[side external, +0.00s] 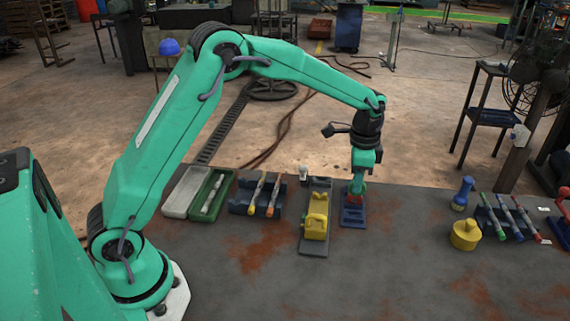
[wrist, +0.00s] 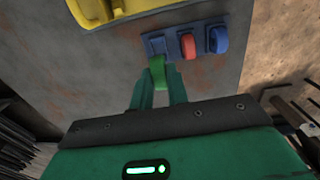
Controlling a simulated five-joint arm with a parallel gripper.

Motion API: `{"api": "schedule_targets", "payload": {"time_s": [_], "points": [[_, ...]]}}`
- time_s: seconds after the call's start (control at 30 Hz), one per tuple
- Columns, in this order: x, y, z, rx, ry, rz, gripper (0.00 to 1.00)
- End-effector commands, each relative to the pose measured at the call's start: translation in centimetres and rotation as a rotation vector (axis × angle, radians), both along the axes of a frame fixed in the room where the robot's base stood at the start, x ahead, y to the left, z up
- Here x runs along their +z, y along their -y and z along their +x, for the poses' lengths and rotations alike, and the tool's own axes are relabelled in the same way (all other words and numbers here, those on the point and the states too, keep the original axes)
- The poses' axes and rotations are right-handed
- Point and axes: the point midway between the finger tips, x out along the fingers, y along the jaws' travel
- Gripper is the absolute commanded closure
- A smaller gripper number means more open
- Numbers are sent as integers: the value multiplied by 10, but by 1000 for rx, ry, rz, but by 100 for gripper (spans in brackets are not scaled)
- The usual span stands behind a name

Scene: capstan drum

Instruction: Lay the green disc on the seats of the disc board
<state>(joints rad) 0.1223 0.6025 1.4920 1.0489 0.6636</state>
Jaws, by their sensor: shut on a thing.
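My gripper (wrist: 160,84) is shut on the green disc (wrist: 158,70), which stands on edge between the fingertips in the wrist view. The blue disc board (wrist: 154,47) lies just beyond it. A red disc (wrist: 188,46) and a blue disc (wrist: 217,39) stand on the board to the right; the green disc is in line with the empty left part. Whether the green disc touches the board I cannot tell. In the side view my gripper (side external: 358,187) is low over the far end of the board (side external: 353,221), and the fingers hide the green disc.
A grey base with a yellow part (side external: 316,222) stands close left of the board. Farther left are a rack with tools (side external: 258,195) and a green tray (side external: 210,195). A yellow pot (side external: 465,235) and another tool rack (side external: 508,220) stand right. Table between is clear.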

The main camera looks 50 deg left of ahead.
Motion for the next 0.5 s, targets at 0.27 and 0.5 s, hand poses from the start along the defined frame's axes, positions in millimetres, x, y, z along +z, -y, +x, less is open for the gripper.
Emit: {"api": "schedule_targets", "payload": {"time_s": [0.27,0.5], "points": [[-3,5,2,1,3,0,100],[-10,5,1,1,1,0,100]]}}
